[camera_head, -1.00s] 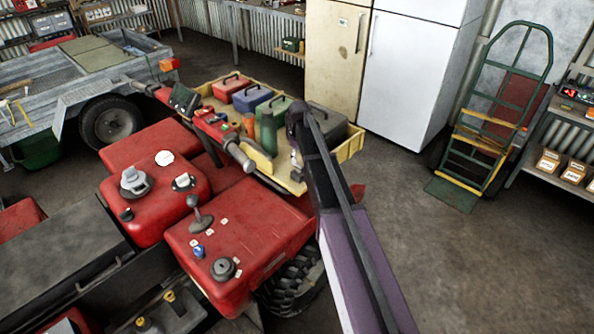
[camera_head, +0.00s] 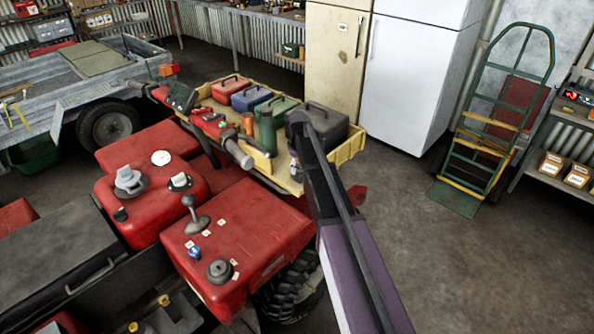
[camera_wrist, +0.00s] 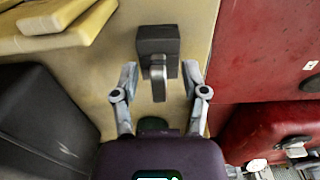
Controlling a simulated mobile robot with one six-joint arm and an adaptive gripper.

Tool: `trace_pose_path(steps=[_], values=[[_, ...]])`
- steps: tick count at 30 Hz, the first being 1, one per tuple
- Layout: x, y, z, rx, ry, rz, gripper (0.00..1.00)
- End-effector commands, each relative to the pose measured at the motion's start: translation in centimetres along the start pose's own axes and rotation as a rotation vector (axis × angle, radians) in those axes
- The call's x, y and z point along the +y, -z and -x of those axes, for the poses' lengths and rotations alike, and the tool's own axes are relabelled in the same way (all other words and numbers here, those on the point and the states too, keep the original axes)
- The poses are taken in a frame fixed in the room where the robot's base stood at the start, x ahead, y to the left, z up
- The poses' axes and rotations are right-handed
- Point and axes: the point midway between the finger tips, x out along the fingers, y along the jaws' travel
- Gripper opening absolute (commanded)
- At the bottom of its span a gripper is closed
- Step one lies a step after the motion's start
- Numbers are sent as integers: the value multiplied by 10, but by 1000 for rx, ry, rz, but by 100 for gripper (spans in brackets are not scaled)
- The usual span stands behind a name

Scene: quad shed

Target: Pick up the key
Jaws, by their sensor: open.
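In the wrist view my gripper (camera_wrist: 160,76) is open, with a pale finger on each side of a dark block (camera_wrist: 158,42) that has a narrow grey tab (camera_wrist: 158,82) on its near side. The tab lies between the fingers and neither finger appears to touch it. I cannot tell whether this tab is the key. In the head view a small blue piece (camera_head: 194,252) stands on the red panel of the quad (camera_head: 240,232); it is too small to tell if it is a key. My arm reaches over the yellow tray's right end, and its fingers are hardly visible there.
The yellow tray (camera_head: 352,147) holds several toolboxes, including a dark grey one (camera_head: 326,122), and a green can (camera_head: 268,132). A red body (camera_wrist: 262,50) borders the gripper on the right in the wrist view. A fridge (camera_head: 410,80) and hand truck (camera_head: 500,125) stand behind; the right floor is clear.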

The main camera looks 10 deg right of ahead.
Motion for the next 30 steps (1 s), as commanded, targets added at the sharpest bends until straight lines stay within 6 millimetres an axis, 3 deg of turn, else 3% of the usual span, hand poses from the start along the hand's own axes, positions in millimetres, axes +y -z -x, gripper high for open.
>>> trace_pose_path(steps=[11, 15, 17, 30], values=[[0, 0, 0, 0, 0, 0, 57], [0, 0, 0, 0, 0, 0, 16], [0, 0, 0, 0, 0, 1, 0], [-1, 0, 1, 0, 0, 1, 0]])
